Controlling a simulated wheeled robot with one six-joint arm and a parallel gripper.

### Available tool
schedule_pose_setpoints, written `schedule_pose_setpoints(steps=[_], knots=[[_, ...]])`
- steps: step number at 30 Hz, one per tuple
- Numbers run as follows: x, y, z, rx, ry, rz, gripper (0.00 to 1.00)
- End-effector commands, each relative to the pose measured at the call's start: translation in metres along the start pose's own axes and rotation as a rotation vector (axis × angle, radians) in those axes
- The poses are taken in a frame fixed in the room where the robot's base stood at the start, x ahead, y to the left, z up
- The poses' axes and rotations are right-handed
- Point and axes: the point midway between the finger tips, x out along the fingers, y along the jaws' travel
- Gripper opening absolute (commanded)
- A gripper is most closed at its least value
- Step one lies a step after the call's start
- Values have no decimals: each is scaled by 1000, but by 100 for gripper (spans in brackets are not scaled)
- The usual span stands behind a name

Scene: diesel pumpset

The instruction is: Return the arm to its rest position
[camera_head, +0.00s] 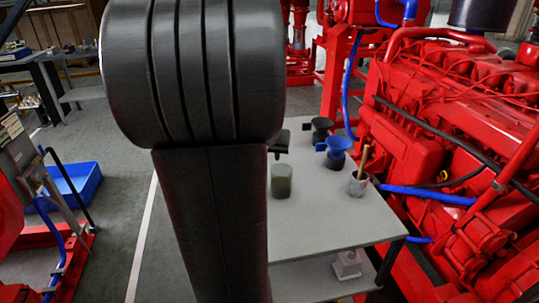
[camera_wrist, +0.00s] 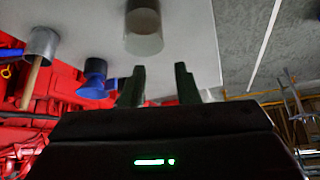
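My arm rises large and dark through the middle of the head view and covers part of the table (camera_head: 345,230). My gripper (camera_wrist: 159,68) shows in the wrist view with its two dark fingers apart and nothing visible between them. The fingers point toward the table top, near a clear jar with dark contents (camera_wrist: 143,30). I cannot tell whether they touch anything. In the head view the gripper is mostly or wholly hidden behind my arm, and the jar (camera_head: 281,180) stands upright just right of the arm.
On the table also stand a blue funnel (camera_head: 337,148), a black funnel (camera_head: 322,128) and a grey cup with a wooden-handled tool (camera_head: 357,185). The red diesel engine (camera_head: 440,120) is close at right. A blue crate (camera_head: 72,187) lies left; grey floor between is open.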

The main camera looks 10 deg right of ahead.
Motion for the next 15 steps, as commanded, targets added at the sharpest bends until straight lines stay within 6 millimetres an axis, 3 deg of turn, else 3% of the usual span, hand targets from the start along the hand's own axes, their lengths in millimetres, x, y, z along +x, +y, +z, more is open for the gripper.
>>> schedule_pose_setpoints(steps=[8,15], knots=[[7,0,0,0,-2,1,29],[38,1,1,0,-4,2,29]])
